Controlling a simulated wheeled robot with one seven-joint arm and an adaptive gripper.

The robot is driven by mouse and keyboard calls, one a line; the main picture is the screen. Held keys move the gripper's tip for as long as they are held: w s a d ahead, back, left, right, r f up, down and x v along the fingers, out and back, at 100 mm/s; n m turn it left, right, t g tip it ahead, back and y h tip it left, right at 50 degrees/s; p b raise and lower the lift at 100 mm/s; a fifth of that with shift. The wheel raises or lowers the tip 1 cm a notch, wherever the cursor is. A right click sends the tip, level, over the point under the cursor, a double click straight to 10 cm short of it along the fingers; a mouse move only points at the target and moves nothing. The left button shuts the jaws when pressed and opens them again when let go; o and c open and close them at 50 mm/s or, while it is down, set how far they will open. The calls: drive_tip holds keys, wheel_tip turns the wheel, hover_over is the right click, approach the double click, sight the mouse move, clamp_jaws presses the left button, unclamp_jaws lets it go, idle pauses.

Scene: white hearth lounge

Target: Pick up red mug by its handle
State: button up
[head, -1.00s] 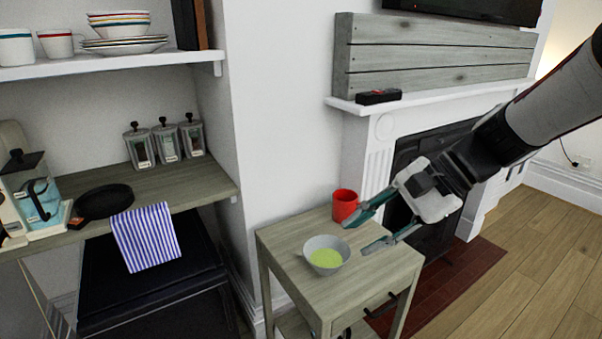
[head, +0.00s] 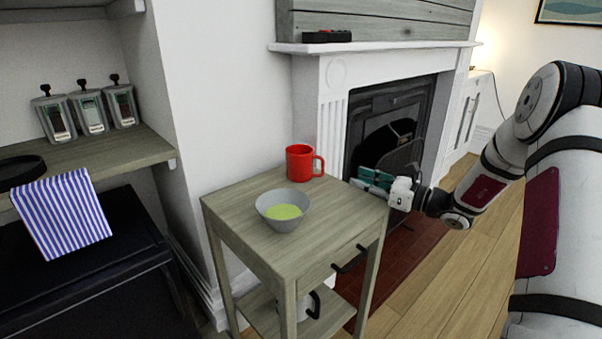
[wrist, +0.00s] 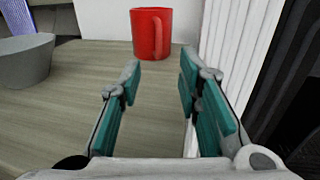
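The red mug (head: 300,163) stands upright at the back corner of the small wooden side table (head: 235,204). Its handle (head: 320,165) points right, toward my gripper's side. My gripper (head: 372,182) is at the right edge of the table, to the right of the mug and apart from it. In the wrist view, the mug (wrist: 148,35) is ahead, beyond the open fingers (wrist: 160,85), with its handle (wrist: 158,36) facing the camera and slightly right. Nothing is between the fingers.
A grey bowl (head: 278,222) with green contents stands on the table in front of the mug; it shows at left in the wrist view (wrist: 25,62). The white fireplace surround (head: 306,105) is close behind the mug. A white pot (head: 305,308) is on the lower shelf.

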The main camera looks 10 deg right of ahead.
sight(323, 167)
drive_tip(key=b+x, duration=0.3)
drive_tip(key=x, duration=0.9)
drive_tip(key=shift+w+a, duration=0.15)
drive_tip(key=shift+a, duration=0.15)
drive_tip(key=shift+c, duration=0.6)
clamp_jaws()
